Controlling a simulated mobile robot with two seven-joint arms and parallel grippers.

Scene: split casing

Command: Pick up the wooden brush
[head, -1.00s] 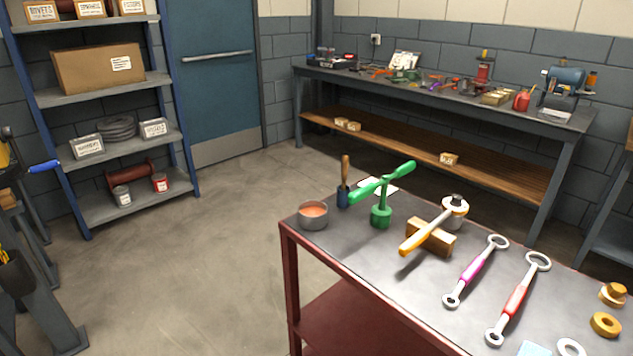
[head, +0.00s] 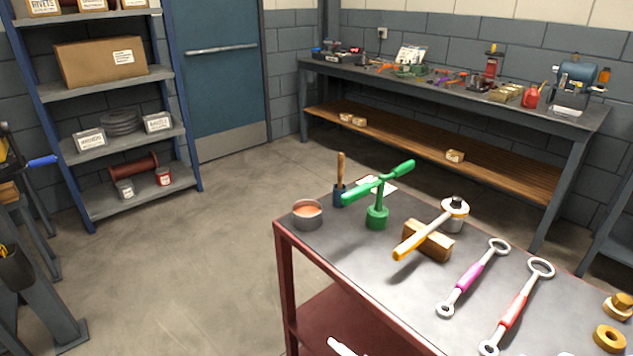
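The wooden brush (head: 340,168) stands upright near the far left corner of the red-framed table (head: 330,238). Its brown handle rises out of a small dark blue cup (head: 339,196), and its lower end is hidden in there. A grey tin with an orange filling (head: 307,215) stands in front of it to the left. A green tool on a stand (head: 377,215) is close to its right. Neither of my grippers can be made out in the head view.
A yellow-handled tool (head: 420,238) rests on a wooden block (head: 434,250). Purple (head: 470,280) and red (head: 515,308) double-ring wrenches lie to the right. A pale piece (head: 343,347) at the bottom edge is unclear. The floor (head: 190,270) left of the table is clear.

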